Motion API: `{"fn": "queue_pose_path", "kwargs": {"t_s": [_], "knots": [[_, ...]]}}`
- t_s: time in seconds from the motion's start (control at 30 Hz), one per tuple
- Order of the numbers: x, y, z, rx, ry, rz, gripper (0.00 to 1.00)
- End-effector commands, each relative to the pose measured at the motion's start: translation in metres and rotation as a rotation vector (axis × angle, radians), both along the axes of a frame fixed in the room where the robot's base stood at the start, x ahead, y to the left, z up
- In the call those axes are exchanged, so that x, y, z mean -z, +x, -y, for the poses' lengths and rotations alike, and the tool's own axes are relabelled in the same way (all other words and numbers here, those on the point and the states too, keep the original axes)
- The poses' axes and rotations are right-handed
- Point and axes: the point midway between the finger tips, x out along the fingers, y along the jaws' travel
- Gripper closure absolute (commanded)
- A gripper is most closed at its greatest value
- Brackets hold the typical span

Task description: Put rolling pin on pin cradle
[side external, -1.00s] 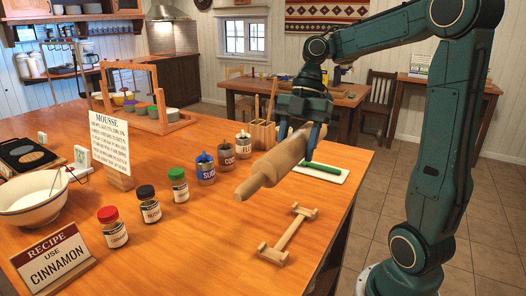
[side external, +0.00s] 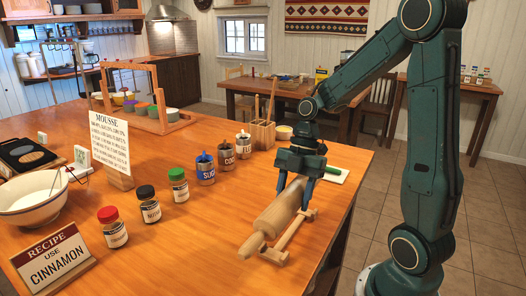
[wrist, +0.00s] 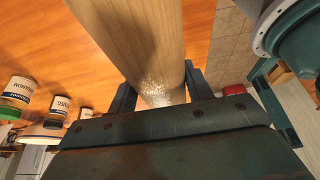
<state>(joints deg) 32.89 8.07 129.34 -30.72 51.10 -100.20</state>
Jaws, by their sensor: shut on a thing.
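The wooden rolling pin (side external: 275,216) is held by my gripper (side external: 301,180), which is shut on its far part. The pin slants from near left to far right. The pale wooden pin cradle (side external: 285,238) stands on the table just under and right of the pin, partly hidden by it. The pin is low over the cradle; I cannot tell whether they touch. In the wrist view the pin (wrist: 135,40) runs between the two fingers of my gripper (wrist: 158,92), and the cradle is not seen.
Jars with red (side external: 113,227), black (side external: 148,204) and green (side external: 178,186) lids stand left of the pin. Labelled canisters (side external: 205,168) stand behind. A white board with a green item (side external: 333,173) lies behind my gripper. The table's right edge is close to the cradle.

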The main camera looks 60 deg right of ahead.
Motion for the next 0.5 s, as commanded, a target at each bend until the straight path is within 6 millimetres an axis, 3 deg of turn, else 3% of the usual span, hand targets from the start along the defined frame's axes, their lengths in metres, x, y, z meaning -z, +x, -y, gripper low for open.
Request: {"fn": "queue_pose_path", "kwargs": {"t_s": [0.17,0.5], "knots": [[0.018,0.000,0.000,-0.001,0.001,0.000,0.90],[0.024,0.000,0.000,-0.001,0.001,0.001,0.90]]}}
